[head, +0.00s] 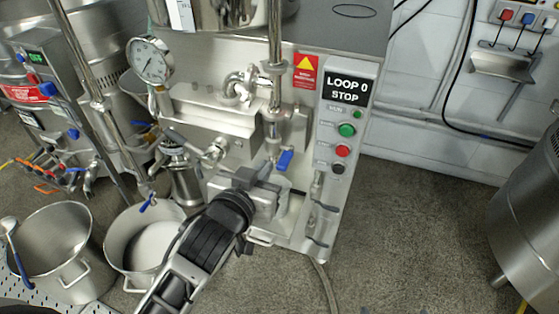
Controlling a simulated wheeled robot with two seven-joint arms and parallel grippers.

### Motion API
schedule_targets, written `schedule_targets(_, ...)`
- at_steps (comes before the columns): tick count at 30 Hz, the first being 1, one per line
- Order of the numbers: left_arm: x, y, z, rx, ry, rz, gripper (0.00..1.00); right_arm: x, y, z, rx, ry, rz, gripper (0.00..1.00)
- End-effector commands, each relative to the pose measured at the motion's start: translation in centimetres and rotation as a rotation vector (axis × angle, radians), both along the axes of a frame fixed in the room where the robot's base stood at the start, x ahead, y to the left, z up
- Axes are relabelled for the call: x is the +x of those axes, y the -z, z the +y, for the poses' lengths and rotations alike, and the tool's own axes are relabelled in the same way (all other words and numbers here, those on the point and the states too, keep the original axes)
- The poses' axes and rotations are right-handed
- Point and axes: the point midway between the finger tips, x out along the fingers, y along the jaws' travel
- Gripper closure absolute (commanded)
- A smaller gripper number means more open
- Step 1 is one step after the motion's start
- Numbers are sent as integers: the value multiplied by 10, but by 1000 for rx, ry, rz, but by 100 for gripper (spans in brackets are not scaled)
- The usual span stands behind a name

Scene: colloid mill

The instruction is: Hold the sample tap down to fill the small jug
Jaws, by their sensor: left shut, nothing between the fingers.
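A blue tap handle (285,160) sits low on the front of the mill, under a vertical steel pipe. My left gripper (266,174) is in front of the mill, shut and empty. Its fingertips are just left of and below the blue handle; I cannot tell whether they touch it. A pale, jug-like vessel (292,206) stands below the handle, partly hidden behind my gripper. Its fill level cannot be seen. My right gripper is not in view.
A control panel (343,120) reads "LOOP 0 STOP". A pressure gauge (151,60) is at upper left. A second blue lever (148,203) hangs above a steel pot (116,252) with white contents. Another pot (55,240) is farther left. The floor right of the mill is clear.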

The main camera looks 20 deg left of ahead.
Motion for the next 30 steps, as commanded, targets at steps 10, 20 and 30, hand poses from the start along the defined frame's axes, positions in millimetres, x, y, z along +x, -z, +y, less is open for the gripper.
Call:
schedule_targets(10, 65, 15, -2, 3, 1, -3, 100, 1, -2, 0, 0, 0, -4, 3)
schedule_targets(20, 91, 52, -3, 1, 0, 3, 100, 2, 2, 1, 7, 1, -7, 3)
schedule_targets(30, 91, 63, -3, 1, 1, 1, 100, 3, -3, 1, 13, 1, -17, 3)
